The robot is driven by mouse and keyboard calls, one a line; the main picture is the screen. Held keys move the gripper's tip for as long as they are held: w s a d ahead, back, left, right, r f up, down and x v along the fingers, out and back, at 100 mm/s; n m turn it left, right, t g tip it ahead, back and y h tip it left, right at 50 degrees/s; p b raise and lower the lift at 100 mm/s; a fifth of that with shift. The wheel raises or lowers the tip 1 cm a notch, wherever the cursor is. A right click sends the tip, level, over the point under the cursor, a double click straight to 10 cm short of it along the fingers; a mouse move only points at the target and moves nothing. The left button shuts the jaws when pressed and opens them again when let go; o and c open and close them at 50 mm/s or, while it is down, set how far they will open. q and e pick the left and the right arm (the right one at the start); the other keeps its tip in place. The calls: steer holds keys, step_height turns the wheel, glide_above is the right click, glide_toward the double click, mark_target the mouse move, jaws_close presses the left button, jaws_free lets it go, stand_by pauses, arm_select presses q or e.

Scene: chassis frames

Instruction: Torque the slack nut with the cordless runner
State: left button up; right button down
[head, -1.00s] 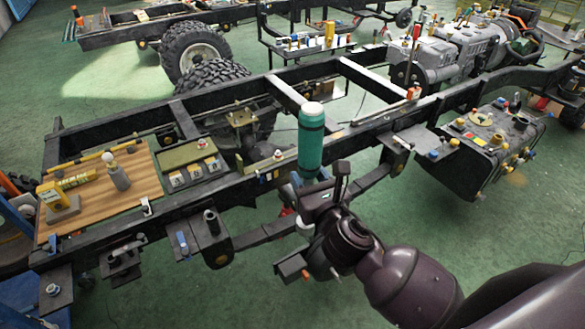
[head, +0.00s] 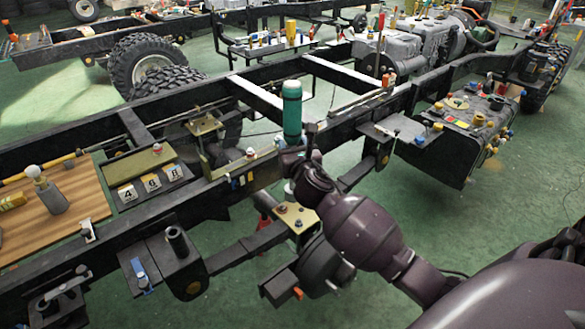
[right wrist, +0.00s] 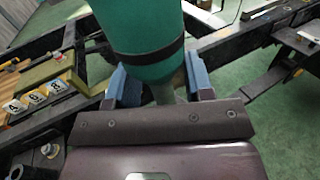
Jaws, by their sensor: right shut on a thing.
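The cordless runner is an upright green cylinder with a dark band (head: 292,106). My right gripper (head: 296,152) is shut around its lower body, beside the near chassis rail. In the right wrist view the runner (right wrist: 148,62) stands between the blue finger pads. A grey nose shows below the gripper, over a tan bracket plate (head: 297,222) with several fasteners. I cannot tell which one is the slack nut, or whether the nose touches one. My left gripper is not in view.
The black chassis rail (head: 345,128) runs diagonally behind the runner. A tray of numbered blocks (head: 150,187) and a wooden board (head: 85,203) lie at left. A tank with several caps (head: 462,135) is at right.

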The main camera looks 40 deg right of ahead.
arm_select(q)
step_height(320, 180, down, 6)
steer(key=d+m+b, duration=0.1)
steer(key=b, duration=0.8)
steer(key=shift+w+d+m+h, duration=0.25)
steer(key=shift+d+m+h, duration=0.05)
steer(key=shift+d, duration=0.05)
arm_select(e)
steer(key=w+d+f, duration=0.1)
steer(key=d+f, duration=0.1)
steer(key=f, duration=0.6)
steer(key=w+d+f+m+h, duration=0.1)
steer(key=w+d+f, duration=0.1)
steer(key=f, duration=0.6)
steer(key=shift+d+g+h, duration=0.3)
steer(key=shift+d+g, duration=0.1)
steer(key=shift+d, duration=0.1)
steer(key=shift+w+f, duration=0.1)
steer(key=shift+f, duration=0.05)
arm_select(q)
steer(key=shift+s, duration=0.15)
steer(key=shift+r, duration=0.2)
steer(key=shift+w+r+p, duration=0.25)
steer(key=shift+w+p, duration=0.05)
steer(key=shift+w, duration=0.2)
